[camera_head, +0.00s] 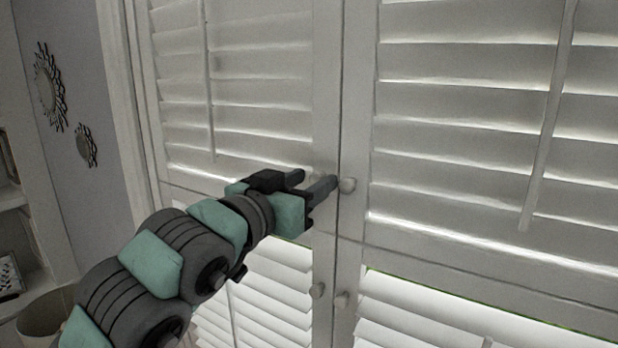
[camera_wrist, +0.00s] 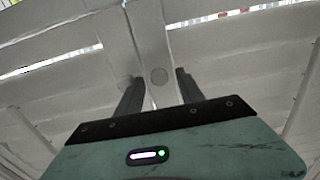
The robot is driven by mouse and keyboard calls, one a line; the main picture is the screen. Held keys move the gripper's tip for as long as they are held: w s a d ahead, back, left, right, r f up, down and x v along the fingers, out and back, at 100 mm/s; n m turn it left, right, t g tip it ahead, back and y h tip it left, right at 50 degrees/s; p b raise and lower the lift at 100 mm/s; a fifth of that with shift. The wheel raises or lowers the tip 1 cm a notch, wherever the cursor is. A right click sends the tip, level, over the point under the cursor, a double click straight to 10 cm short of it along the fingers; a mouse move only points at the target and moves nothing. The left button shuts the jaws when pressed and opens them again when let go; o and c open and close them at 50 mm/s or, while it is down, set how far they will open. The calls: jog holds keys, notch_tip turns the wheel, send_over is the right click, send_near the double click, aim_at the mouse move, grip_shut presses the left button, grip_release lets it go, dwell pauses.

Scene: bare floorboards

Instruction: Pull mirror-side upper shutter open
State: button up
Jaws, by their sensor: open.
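The mirror-side upper shutter (camera_head: 240,75) is the white louvred panel on the left, closed flush beside the right upper shutter (camera_head: 470,110). My gripper (camera_head: 315,179) is in front of its inner stile, near the lower corner at the centre seam. Its two dark fingers are apart. In the wrist view a round pale knob (camera_wrist: 159,76) shows between and beyond the fingers of my gripper (camera_wrist: 158,88), unheld. In the head view my fingers mostly hide this shutter's knob. The right upper shutter's knob (camera_head: 347,185) is just right of the right fingertip.
Lower shutters hang below, with two knobs, left (camera_head: 317,290) and right (camera_head: 342,299), near the seam. Sunburst mirrors (camera_head: 86,146) hang on the left wall. A lampshade (camera_head: 45,312) and shelf (camera_head: 30,290) stand at lower left.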

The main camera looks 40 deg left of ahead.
jog(key=shift+c, duration=0.4)
grip_shut()
dwell(1.0)
